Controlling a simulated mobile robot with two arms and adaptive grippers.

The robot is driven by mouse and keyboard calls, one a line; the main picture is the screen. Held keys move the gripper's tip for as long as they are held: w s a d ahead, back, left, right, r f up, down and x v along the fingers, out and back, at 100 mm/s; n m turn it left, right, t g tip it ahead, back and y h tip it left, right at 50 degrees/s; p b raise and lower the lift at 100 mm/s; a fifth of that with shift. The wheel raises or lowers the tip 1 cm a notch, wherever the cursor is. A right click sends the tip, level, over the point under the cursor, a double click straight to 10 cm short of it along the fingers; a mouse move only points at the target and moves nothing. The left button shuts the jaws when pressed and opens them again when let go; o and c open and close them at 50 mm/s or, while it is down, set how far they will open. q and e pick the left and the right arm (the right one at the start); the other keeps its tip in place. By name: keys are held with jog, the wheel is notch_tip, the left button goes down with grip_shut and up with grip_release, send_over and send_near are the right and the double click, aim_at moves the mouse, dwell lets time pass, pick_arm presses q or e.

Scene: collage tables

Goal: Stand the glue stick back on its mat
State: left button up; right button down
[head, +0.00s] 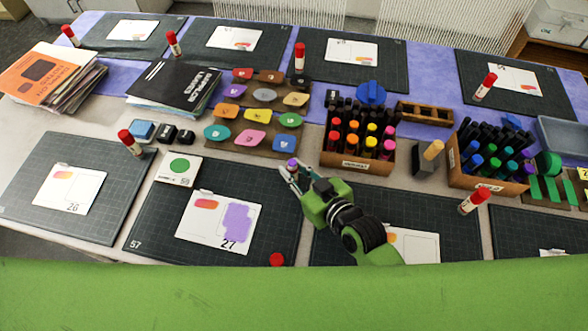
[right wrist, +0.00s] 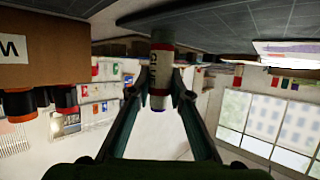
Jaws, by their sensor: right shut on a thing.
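My right gripper (head: 290,172) is shut on the glue stick, whose purple tip (head: 292,163) points up between the fingers. In the right wrist view, which looks upside down, the gripper (right wrist: 160,90) grips the glue stick's white body with red bands (right wrist: 161,70); the stick looks near upright. I cannot tell whether its base touches anything. The dark mat (head: 145,240) bears the card numbered 27 (head: 190,232), with a purple patch on it. A loose red cap (head: 277,260) lies at that mat's front edge. My left gripper is not in view.
Behind the gripper stand the colour tiles (head: 256,141) and a box of markers (head: 350,163). A second marker box (head: 490,180) stands right. Capped glue sticks stand on other mats, one at the right (head: 474,202) and one at the left (head: 131,142).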

jog(key=shift+s+f, duration=0.2)
jog(key=shift+f, duration=0.45)
jog(key=c, duration=1.9)
grip_release()
jog(key=shift+f, duration=0.1)
jog(key=shift+w, duration=0.15)
jog(key=shift+r, duration=0.2)
jog(key=shift+r, duration=0.25)
jog(key=shift+r+p, duration=0.35)
jog(key=shift+r, duration=0.25)
jog(key=shift+b+v, duration=0.55)
jog(key=shift+v, duration=5.35)
